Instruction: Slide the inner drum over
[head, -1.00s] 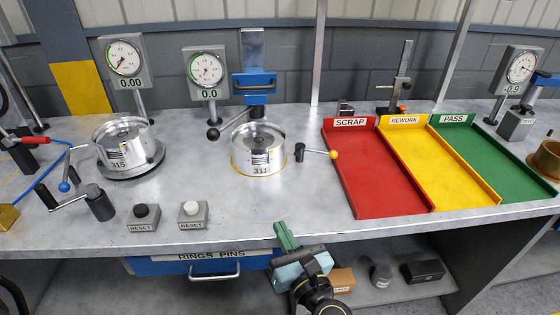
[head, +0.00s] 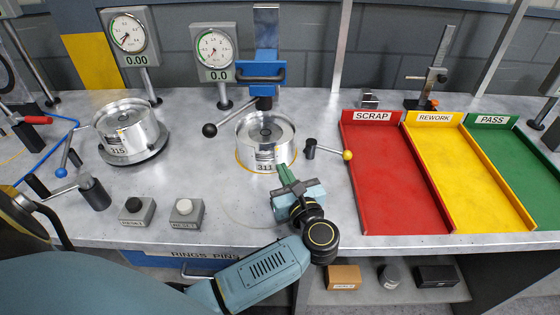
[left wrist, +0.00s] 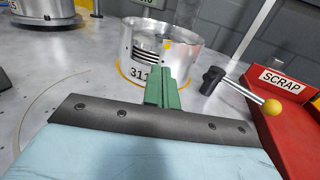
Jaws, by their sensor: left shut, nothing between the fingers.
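The inner drum (head: 265,138), a silver cylinder labelled 311, stands upright on a yellow-edged ring below a blue press head. It also shows in the left wrist view (left wrist: 185,52). Another silver drum (head: 127,130), labelled 315, sits on a round dark base to its left. My left gripper (head: 285,173) is shut and empty, its green fingers just in front of the inner drum's near side, low by its label. In the left wrist view the fingers (left wrist: 163,88) overlap the drum's lower face. I cannot tell whether they touch. My right gripper is not in view.
A yellow-knobbed lever (head: 330,152) sticks out right of the inner drum. Beyond it are the red scrap tray (head: 395,185), yellow rework tray (head: 465,180) and green pass tray (head: 515,160). Two reset buttons (head: 187,210) (head: 137,209) stand at the front.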

